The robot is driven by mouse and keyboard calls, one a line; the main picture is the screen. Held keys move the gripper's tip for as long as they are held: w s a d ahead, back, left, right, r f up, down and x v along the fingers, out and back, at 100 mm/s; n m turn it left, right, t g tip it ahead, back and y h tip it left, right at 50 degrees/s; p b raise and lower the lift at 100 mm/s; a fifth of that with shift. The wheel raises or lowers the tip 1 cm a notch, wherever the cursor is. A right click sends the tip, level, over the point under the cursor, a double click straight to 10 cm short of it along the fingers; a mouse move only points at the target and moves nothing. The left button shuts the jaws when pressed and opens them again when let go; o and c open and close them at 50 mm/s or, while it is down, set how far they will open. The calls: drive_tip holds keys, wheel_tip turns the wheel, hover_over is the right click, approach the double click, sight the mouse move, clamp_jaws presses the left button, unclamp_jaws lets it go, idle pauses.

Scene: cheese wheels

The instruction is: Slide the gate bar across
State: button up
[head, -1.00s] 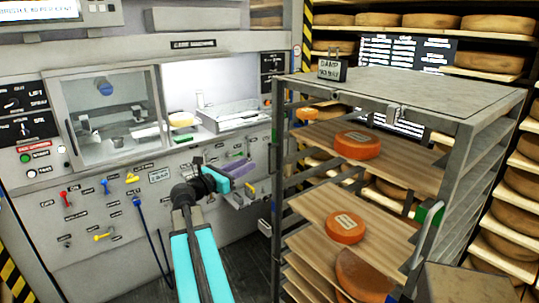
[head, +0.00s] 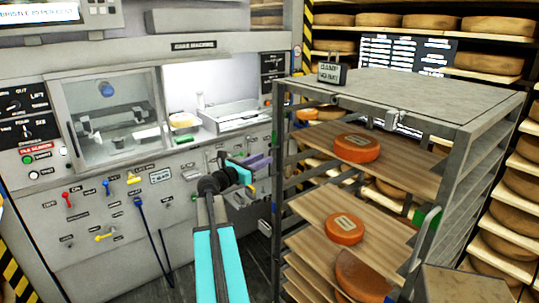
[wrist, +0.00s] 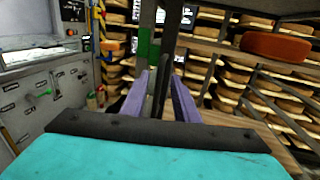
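My gripper (head: 256,163) has purple fingers and is in front of the rack's left front post (head: 280,165) in the head view. In the wrist view my gripper (wrist: 158,98) has its fingers spread apart. A grey upright bar (wrist: 161,85), perhaps the gate bar, shows between the fingertips. I cannot tell whether a finger touches it. A green patch (wrist: 148,46) is on the upright just above the left finger. The metal rack (head: 440,105) holds wooden shelves with orange cheese wheels (head: 356,147), (head: 344,229). A pale handle (head: 424,238) is at its right front corner.
Shelves of cheese wheels (head: 497,25) line the back. Dark floor shows between machine and rack.

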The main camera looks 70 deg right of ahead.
drive_tip(key=shift+p+x, duration=0.5)
drive_tip(key=shift+x, duration=1.9)
clamp_jaws()
